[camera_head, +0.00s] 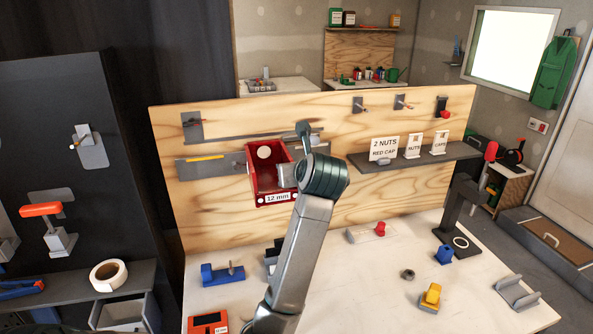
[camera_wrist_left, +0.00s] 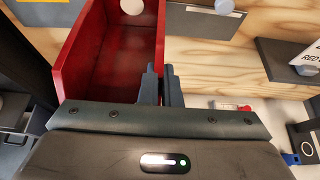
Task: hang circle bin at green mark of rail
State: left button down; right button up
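The red circle bin (camera_head: 253,179) has a white disc on its inside back wall and a "12 mm" label on its front. It is upright against the wooden board, in front of the grey rail (camera_head: 225,172). My left gripper (camera_wrist_left: 161,88) is closed on the bin's right wall in the left wrist view, where the red bin (camera_wrist_left: 115,85) fills the upper left. A yellow mark (camera_head: 205,158) shows on the rail left of the bin. I see no green mark. I cannot tell whether the bin touches the rail. My right gripper is not in view.
A grey shelf (camera_head: 415,157) with sign cards is right of the bin. Hooks (camera_head: 360,104) are above it. The worktop (camera_head: 375,285) below holds a blue tool block (camera_head: 222,273), a yellow part (camera_head: 431,296) and a dark stand (camera_head: 462,205). A dark panel is at far left.

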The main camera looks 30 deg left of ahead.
pick_arm(q)
jog(key=shift+f+b, duration=0.6)
jog(key=shift+f, duration=0.25)
jog(key=c, duration=1.6)
grip_release()
jog(key=shift+o, duration=0.2)
jog(key=shift+d, duration=0.1)
jog(key=b+v, duration=0.3)
jog(key=v, duration=0.7)
jog(key=shift+s+d+r, duration=0.15)
jog(key=shift+s+r, duration=0.1)
